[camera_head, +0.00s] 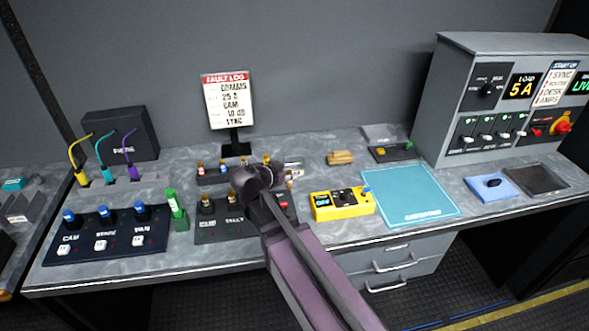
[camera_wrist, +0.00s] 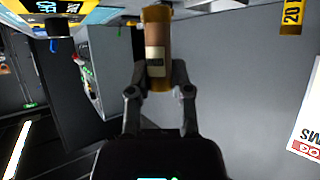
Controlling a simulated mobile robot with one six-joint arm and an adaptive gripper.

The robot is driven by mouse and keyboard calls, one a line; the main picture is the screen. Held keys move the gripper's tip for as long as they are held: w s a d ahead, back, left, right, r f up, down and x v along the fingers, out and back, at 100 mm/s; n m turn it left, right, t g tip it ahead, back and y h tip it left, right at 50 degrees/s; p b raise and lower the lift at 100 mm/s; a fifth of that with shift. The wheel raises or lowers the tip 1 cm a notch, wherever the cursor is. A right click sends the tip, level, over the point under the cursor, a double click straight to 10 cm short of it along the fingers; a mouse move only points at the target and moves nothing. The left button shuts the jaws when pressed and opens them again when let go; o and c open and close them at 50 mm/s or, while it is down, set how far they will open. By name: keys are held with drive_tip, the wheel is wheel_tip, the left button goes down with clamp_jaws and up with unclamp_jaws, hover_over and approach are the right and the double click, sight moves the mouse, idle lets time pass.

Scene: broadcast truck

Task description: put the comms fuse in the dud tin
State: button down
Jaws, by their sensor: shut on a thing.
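My gripper (camera_wrist: 160,92) is shut on a cartridge fuse (camera_wrist: 156,58) with amber ends and a pale label band, held between the two fingertips in the wrist view. No readable rating shows on it, so I cannot tell from its markings whether it is the comms fuse. In the head view my gripper (camera_head: 259,180) is over the fuse panel (camera_head: 212,234), and my arm hides part of that panel and the held fuse. No container is clearly marked as the dud tin. A dark shallow tray (camera_head: 538,181) lies at the far right of the desk.
Behind my gripper stands a fuse rack (camera_head: 212,179). A yellow tester (camera_head: 342,204) and blue mat (camera_head: 415,192) lie to its right. A fault-log sign (camera_head: 227,101) stands behind. A switch panel (camera_head: 105,238) is at left, a grey power cabinet (camera_head: 445,95) at right.

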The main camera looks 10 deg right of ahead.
drive_tip(key=w+d+r+p, duration=0.2)
drive_tip(key=w, duration=0.5)
drive_tip(key=w+d+r+p, duration=0.2)
drive_tip(key=w, duration=0.6)
drive_tip(key=shift+d+m+g+h, duration=0.3)
drive_tip(key=shift+m+g, duration=0.1)
drive_tip(key=shift+f, duration=0.1)
wheel_tip(320, 180, down, 6)
drive_tip(key=b, duration=0.6)
drive_tip(key=shift+f, duration=0.1)
drive_tip(key=shift+f+b, duration=1.85)
drive_tip(key=shift+b, duration=0.2)
drive_tip(key=shift+f, duration=0.15)
